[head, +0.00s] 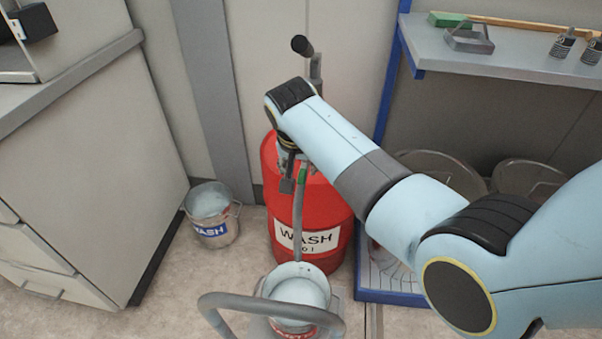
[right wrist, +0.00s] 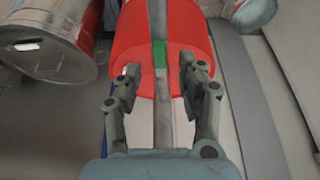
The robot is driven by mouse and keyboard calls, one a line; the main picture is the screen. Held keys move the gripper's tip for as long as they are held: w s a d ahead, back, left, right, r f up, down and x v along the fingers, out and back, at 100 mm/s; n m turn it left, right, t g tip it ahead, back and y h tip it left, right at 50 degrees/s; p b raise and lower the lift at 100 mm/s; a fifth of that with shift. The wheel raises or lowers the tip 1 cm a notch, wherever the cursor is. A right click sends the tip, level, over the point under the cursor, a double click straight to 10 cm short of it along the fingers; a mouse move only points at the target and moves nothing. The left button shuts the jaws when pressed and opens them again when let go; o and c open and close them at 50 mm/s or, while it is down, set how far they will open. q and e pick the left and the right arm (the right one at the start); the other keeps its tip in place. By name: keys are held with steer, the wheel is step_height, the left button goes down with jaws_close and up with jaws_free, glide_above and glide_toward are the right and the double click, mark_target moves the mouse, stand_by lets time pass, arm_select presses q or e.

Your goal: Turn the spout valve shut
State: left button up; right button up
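The red drum (head: 322,215), labelled WASH, stands on the floor with a pump on top. A grey spout hose (head: 298,222) hangs down its front, with a small green piece (head: 302,176) near the top that looks like the valve handle. My right gripper (head: 296,178) is at the drum's top by this piece. In the right wrist view my right gripper (right wrist: 161,70) is open, its fingers on either side of the grey bar with the green piece (right wrist: 160,53). I cannot tell whether they touch it. My left gripper is not in view.
A pail (head: 304,292) stands under the hose, behind a grey curved handle (head: 218,297). Another bucket (head: 212,212) labelled WASH stands left, beside a cabinet (head: 85,170). A shelf (head: 500,50) with tools is at upper right, above large round metal containers (head: 440,172).

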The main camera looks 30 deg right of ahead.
mark_target(302, 176)
steer(key=shift+b+x, duration=0.3)
steer(key=shift+x, duration=1.15)
jaws_close()
